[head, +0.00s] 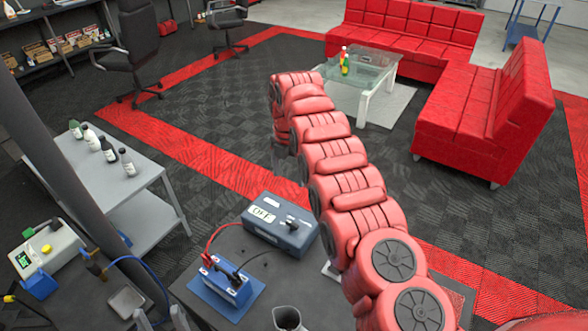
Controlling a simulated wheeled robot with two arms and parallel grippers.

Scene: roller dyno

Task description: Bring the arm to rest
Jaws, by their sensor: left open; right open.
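My red segmented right arm rises from the lower right and bends over at its top. Its grey gripper (288,168) hangs down from the bent end, open and empty, above the floor area behind the grey box as seen here. My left gripper (162,319) shows only in part at the bottom edge, its grey fingers apart and nothing seen between them. The grey-blue box (278,226) with an "OFF" label stands on the dark table, below the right gripper in the picture. The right arm hides part of the table's right side.
A blue battery (228,284) with red and black leads sits on a blue mat. A grey cup (287,318) stands at the bottom edge. A side table (150,172) holds several bottles. A dark post crosses the left. Red sofas (480,110) and a glass table (365,75) stand beyond.

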